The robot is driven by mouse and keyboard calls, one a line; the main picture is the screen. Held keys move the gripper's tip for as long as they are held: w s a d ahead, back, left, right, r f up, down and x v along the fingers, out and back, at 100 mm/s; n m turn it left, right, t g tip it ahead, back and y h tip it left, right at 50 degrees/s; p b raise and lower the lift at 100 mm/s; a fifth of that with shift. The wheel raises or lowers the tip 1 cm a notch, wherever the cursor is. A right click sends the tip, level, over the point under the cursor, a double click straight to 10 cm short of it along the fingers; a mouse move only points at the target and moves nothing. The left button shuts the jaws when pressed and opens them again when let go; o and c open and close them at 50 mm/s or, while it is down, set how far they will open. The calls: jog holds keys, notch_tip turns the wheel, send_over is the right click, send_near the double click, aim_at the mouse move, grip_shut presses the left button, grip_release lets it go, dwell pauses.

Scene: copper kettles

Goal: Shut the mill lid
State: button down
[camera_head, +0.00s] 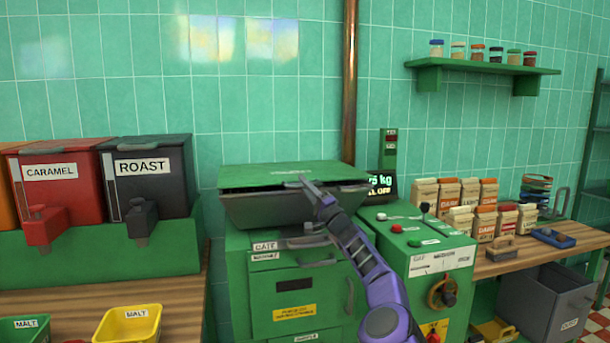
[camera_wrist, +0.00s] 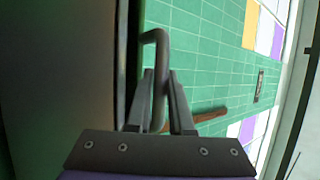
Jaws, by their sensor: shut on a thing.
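The mill lid (camera_head: 260,175) is a flat green plate over the dark hopper (camera_head: 265,209) on top of the green mill (camera_head: 246,290). It lies almost level, with a dark gap along its front edge. My gripper (camera_head: 305,182) is at the middle of the lid's front edge. In the wrist view my gripper (camera_wrist: 161,78) is shut on the lid's grey bar handle (camera_wrist: 158,36), which stands between both fingers. My fingers hide part of the handle, and the hopper's inside is out of sight.
Red (camera_head: 62,185) and black (camera_head: 150,180) dispensers stand left of the mill. A copper pipe (camera_head: 349,80) runs behind the lid. A control panel (camera_head: 415,245) with knobs is close on the right, beside paper bags (camera_head: 485,222) on a wooden bench.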

jog(key=shift+a+f, duration=0.25)
jog(key=shift+f, duration=1.1)
jog(key=c, duration=0.8)
grip_release()
jog(key=shift+d, duration=0.1)
